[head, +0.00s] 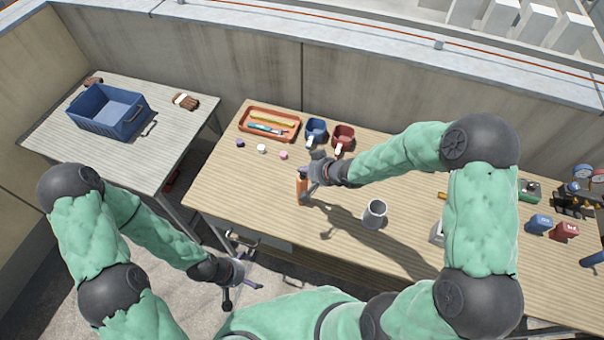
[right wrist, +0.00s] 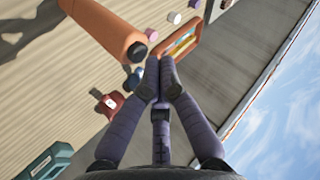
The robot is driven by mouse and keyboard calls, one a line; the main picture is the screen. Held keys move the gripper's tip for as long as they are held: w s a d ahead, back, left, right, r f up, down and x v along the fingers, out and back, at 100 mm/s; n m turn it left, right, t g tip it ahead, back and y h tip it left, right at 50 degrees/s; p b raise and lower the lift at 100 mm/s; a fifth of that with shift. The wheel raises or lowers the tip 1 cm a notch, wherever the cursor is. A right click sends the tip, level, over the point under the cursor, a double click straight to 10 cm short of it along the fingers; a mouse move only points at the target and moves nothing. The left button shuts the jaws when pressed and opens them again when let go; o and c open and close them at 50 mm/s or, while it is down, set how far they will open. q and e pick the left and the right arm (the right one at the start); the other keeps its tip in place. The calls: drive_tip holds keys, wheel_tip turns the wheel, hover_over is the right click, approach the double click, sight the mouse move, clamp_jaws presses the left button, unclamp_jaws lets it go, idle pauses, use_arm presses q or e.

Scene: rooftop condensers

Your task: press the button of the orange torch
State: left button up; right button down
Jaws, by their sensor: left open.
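The orange torch (head: 301,188) stands upright on the long wooden table in the head view, left of the grey mug. In the right wrist view the torch (right wrist: 108,28) comes in from the upper left, with a dark round button (right wrist: 137,52) near its end. My right gripper (head: 310,184) is beside the torch, partly overlapping it. In the right wrist view its fingertips (right wrist: 159,64) are together and empty, just right of the button; whether they touch it I cannot tell. My left gripper (head: 242,289) is open and empty, below the table's front edge.
A grey mug (head: 374,214) stands right of the torch. A blue crate (head: 129,124) is on the left table. Bare wood lies left of the torch.

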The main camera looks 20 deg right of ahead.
sight(305, 177)
wheel_tip(305, 177, up, 6)
drive_tip(key=p, duration=0.6)
drive_tip(key=shift+f, duration=0.1)
idle(0.3)
